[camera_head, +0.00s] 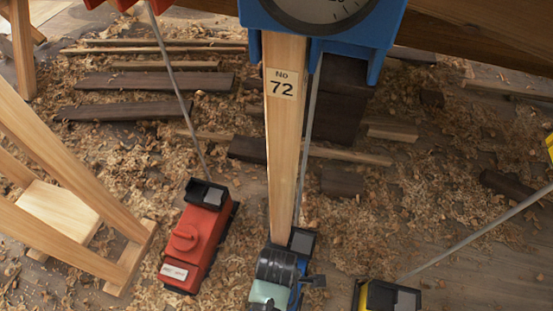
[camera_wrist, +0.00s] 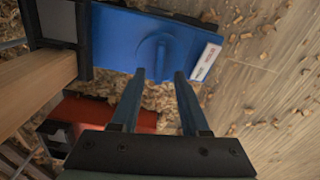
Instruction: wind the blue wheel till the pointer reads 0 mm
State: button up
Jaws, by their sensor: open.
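The blue winch box lies on the floor at the foot of the post, and the wrist view shows its top face (camera_wrist: 120,38). The blue wheel (camera_wrist: 153,55) is a raised round knob with a bar across it on that face. My gripper (camera_wrist: 160,75) is open and empty, its two fingertips apart just short of the wheel; I cannot tell if they touch it. In the head view my wrist covers most of the blue box (camera_head: 300,243) and hides the wheel. The blue-framed dial (camera_head: 318,10) is cut off at the top edge, and its pointer is not seen.
A wooden post (camera_head: 285,140) marked No 72 rises from the blue box. A red winch box (camera_head: 200,235) stands to the left, a yellow one (camera_head: 362,295) to the right. Thin rods run to these. A wooden trestle (camera_head: 75,215) is at far left. Shavings and planks litter the floor.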

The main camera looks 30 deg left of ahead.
jog(key=shift+f+b, duration=1.15)
jog(key=shift+f, duration=0.95)
grip_shut()
